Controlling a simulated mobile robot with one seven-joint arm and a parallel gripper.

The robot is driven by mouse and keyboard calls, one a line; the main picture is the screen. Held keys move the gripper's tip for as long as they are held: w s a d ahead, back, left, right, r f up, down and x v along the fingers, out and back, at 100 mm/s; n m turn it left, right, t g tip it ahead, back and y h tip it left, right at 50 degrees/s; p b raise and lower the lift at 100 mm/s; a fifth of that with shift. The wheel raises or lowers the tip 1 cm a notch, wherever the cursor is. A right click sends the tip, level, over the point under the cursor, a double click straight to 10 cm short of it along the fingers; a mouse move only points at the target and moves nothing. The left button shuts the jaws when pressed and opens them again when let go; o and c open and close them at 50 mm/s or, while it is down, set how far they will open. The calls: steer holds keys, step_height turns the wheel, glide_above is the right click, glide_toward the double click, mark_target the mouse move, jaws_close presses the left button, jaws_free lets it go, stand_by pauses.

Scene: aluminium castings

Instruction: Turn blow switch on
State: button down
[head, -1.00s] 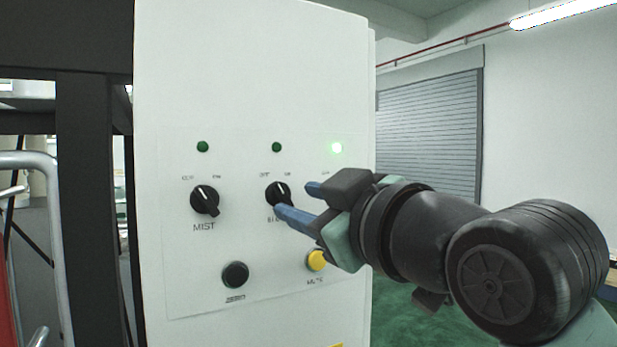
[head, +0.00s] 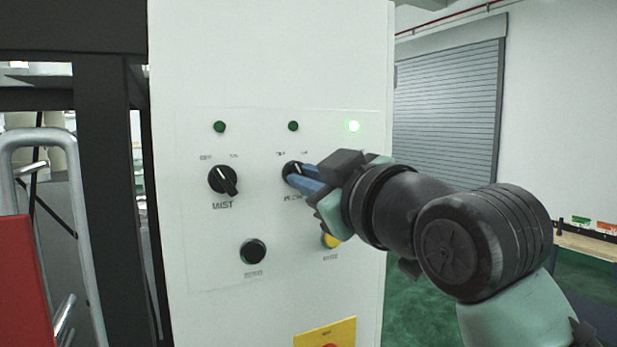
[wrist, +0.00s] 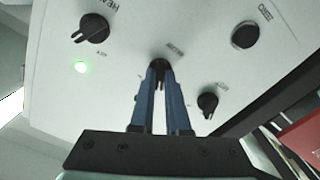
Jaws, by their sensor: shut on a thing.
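The blow switch (head: 292,169) is the black rotary knob in the middle of the white panel in the head view, its label below partly hidden. The green lamp (head: 293,126) above it is dark. My gripper (head: 299,175) has its two blue fingers on the knob from the right. In the wrist view, the fingertips (wrist: 160,70) are closed about the knob (wrist: 159,64), one on each side. My fingers cover much of the knob, so its exact setting is hard to read.
The MIST knob (head: 223,180) is left of the blow switch. A black button (head: 253,251) and a yellow button (head: 331,240) sit below. A lit green lamp (head: 353,126) is at upper right; the knob under it shows in the wrist view (wrist: 91,28). A red thing (head: 25,285) stands left.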

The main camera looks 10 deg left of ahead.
steer(key=shift+m, duration=0.3)
steer(key=m+p, duration=0.3)
steer(key=m, duration=0.8)
stand_by(0.4)
steer(key=shift+m, duration=0.3)
steer(key=c, duration=0.9)
jaws_free()
steer(key=shift+s, duration=0.1)
